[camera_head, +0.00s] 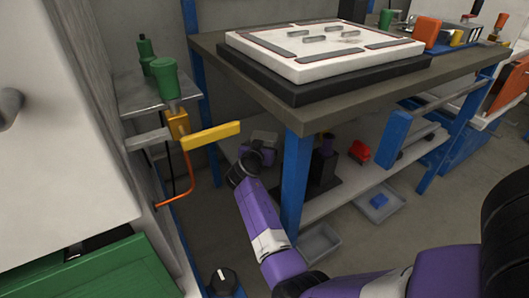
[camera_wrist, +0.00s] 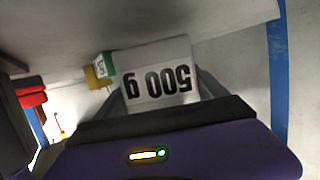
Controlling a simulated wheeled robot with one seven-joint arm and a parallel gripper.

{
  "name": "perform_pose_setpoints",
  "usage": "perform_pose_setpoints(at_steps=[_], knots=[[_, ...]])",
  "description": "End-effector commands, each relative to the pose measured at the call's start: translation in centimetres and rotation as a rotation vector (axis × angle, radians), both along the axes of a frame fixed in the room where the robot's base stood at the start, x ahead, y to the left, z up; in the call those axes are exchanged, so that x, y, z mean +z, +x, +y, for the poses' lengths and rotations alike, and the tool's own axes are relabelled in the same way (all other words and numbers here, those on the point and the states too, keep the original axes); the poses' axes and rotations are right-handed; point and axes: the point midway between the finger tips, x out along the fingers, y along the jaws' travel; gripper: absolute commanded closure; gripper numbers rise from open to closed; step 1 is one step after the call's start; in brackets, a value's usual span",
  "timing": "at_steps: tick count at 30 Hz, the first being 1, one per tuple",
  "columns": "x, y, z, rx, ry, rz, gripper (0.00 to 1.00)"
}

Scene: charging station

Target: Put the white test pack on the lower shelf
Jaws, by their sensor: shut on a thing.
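A white pack marked "500 g" (camera_wrist: 158,78) sits between my gripper's two dark fingers in the wrist view, its lettering upside down. I take it for the white test pack. In the head view my gripper (camera_head: 260,146) reaches under the bench top, behind the front blue leg, with a pale piece of the pack (camera_head: 264,136) at its tip. My gripper is shut on the pack. The lower shelf (camera_head: 345,185) is the pale board under the bench; it also shows in the wrist view (camera_wrist: 215,17). I cannot tell whether the pack touches it.
A front blue leg (camera_head: 296,180) stands close to my arm. A red object (camera_head: 359,151) and a dark object (camera_head: 324,165) are on the lower shelf. A small green, white and yellow box (camera_wrist: 101,68) shows beside the pack. A yellow-handled fixture (camera_head: 205,136) is at left.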

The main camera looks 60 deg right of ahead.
Motion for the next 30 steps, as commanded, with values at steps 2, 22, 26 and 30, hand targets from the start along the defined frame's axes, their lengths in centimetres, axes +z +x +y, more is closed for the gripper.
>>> perform_pose_setpoints(at_steps=[2, 22, 26, 30], knots=[[-1.5, 0.1, 0.0, 0.001, -0.002, -0.001, 0.88], [-2.4, 0.0, 0.0, 0.000, 0.000, 0.000, 0.00], [-2.3, 0.0, 0.0, 0.000, 0.000, 0.000, 0.00], [-1.9, 0.0, 0.2, 0.001, 0.000, 0.001, 0.00]])
